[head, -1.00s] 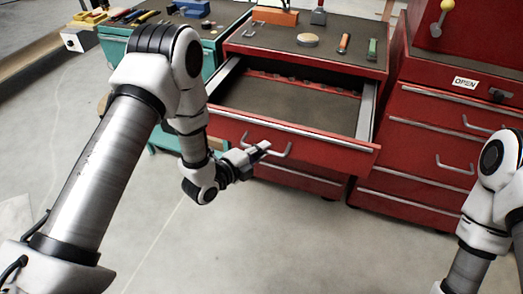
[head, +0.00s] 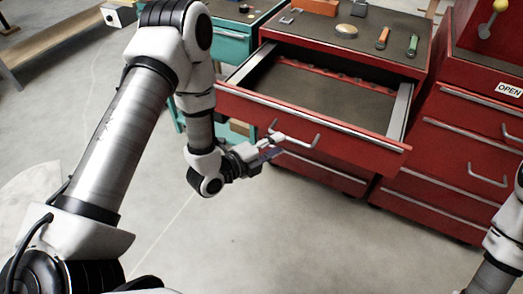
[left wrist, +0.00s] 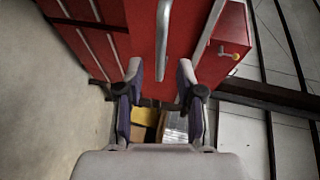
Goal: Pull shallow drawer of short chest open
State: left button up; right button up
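The short red chest (head: 395,50) stands in the upper middle of the head view. Its shallow top drawer (head: 330,85) is pulled well out, and its empty dark floor shows. The drawer's silver handle (head: 298,141) is on the red front. My left gripper (head: 275,145) is just in front of the drawer front, by the left end of the handle. In the left wrist view its two fingers (left wrist: 160,75) are spread apart, with the handle (left wrist: 163,35) lined up between and ahead of them. No contact shows. My right gripper is out of view; part of that arm shows at the right edge.
A taller red cabinet (head: 470,130) with an OPEN sign stands close on the right. A teal cart (head: 232,45) stands on the left. Small tools, including an orange-handled one (head: 382,38), lie on the chest top. The floor in front is clear.

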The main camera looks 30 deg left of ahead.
pick_arm(q)
jog(key=v, duration=0.6)
jog(key=shift+s, duration=0.25)
jog(key=shift+a, duration=0.1)
jog(key=s+d+f+n+g+y+p, duration=0.3)
jog(key=s+f+n+g+p, duration=0.2)
jog(key=s+f+g, duration=0.45)
jog(key=s+a+f+n+g+y, duration=0.1)
jog(key=s+a+f+n+g, duration=0.1)
jog(key=s+n, duration=0.4)
jog(key=s+a+f+n+g+y, duration=0.2)
jog(key=s+n, duration=0.4)
jog(key=n, duration=0.5)
jog(key=shift+s+a+f+g+y, duration=0.3)
jog(key=shift+s+a+f+g, duration=0.15)
jog(key=shift+f, duration=0.45)
